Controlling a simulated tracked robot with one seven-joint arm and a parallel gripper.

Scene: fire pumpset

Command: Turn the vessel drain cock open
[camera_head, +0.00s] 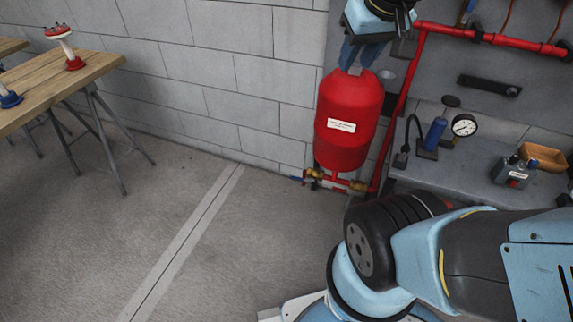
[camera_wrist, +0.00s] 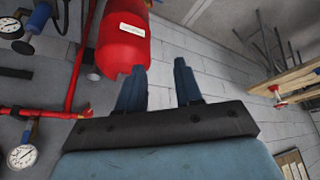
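The red vessel (camera_head: 347,125) with a white label stands against the wall; its upper end also shows in the wrist view (camera_wrist: 118,50). Under it, small brass fittings sit on a red pipe. The left brass cock (camera_head: 315,175) has a blue handle (camera_head: 298,180) pointing left; another brass valve (camera_head: 358,186) sits to the right. I cannot make out which way their bores stand. My gripper (camera_head: 361,70) is above the vessel's top, far above the cocks, with fingers pointing down. The fingers stand apart and empty in the wrist view (camera_wrist: 159,77). The cocks do not show there.
A red pipe (camera_head: 408,85) runs down right of the vessel. A grey bench (camera_head: 455,180) holds a gauge (camera_head: 464,125), a blue cylinder (camera_head: 434,134) and a wooden tray (camera_head: 542,156). A wooden table (camera_head: 95,68) stands left. The floor (camera_head: 245,240) before the vessel is clear.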

